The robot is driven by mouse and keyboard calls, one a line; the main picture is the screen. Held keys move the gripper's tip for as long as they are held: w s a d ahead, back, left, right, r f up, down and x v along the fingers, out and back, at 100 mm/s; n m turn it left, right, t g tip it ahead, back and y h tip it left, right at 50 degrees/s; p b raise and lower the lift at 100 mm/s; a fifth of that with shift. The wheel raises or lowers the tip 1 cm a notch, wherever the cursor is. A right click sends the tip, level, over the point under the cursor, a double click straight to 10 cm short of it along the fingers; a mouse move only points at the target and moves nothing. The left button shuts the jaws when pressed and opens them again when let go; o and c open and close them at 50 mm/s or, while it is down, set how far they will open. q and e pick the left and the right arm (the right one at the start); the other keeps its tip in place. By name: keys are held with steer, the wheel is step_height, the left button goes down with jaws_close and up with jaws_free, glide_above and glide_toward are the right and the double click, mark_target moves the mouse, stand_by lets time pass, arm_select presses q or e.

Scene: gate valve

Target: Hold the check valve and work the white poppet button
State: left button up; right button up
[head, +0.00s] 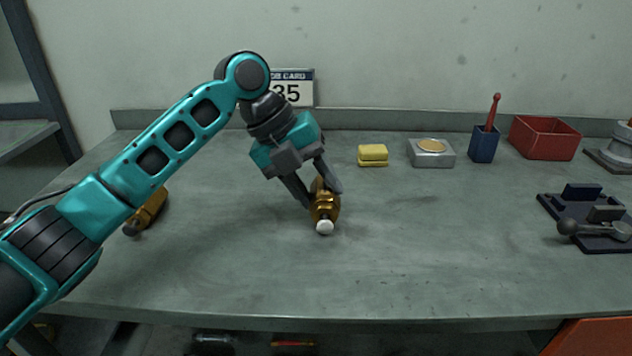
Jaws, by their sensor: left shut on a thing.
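The brass check valve (325,204) is near the middle of the bench, between the fingers of my left gripper (322,192). The gripper comes down from the upper left and is shut on the valve's body. The white poppet button (325,227) is at the valve's near end, facing the front edge of the bench, and nothing covers it. The fingers hide part of the valve's far side. I cannot tell whether the valve touches the bench. My right gripper is not in view.
Another brass fitting (148,212) lies at left, partly behind my left arm. A yellow sponge (373,155), grey tin (431,153), blue holder (484,144) and red bin (544,137) line the back. A dark fixture (588,214) sits at right. The bench (430,270) is clear in front.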

arm_select(q)
steer(key=shift+f, duration=0.55)
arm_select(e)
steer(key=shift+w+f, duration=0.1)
arm_select(q)
steer(key=shift+f+b, duration=0.4)
steer(key=shift+f, duration=0.25)
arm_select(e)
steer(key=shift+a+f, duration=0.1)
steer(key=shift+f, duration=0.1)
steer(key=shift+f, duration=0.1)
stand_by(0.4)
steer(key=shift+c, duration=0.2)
